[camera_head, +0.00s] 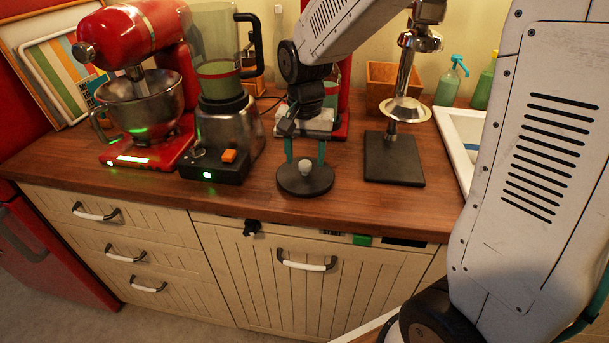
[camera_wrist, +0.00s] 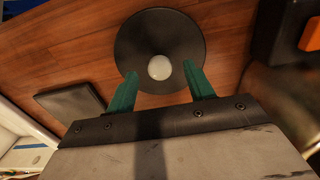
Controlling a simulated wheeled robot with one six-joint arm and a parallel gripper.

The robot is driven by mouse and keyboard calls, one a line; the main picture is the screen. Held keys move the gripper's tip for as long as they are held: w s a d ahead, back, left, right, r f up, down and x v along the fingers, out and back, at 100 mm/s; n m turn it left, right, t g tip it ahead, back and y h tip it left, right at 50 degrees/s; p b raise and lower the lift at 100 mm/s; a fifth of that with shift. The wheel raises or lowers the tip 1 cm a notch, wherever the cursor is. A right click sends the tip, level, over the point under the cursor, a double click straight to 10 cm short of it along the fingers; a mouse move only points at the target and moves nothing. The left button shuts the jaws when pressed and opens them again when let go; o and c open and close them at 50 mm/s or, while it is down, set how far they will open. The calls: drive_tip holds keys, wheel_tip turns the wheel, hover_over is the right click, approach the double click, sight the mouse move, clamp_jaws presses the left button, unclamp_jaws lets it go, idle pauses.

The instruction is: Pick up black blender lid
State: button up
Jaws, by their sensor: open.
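The black blender lid (camera_head: 305,180) is a round black disc with a pale round knob in its middle. It lies on the wooden counter near the front edge, right of the blender. In the wrist view the lid (camera_wrist: 160,28) is at the top centre, with its knob just beyond and between the fingertips. My gripper (camera_head: 305,158) is over the lid, pointing down. I cannot tell whether the fingertips touch the lid.
The blender (camera_head: 224,125) with an orange switch stands close on the left, and a red stand mixer (camera_head: 150,110) is further left. A metal juicer on a black base (camera_head: 393,165) stands close on the right. A white sink (camera_head: 458,135) lies beyond it. Bare counter (camera_head: 250,195) shows in front.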

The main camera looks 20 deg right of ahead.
drive_tip(key=shift+f, duration=0.75)
clamp_jaws()
drive_tip(key=shift+r, duration=0.15)
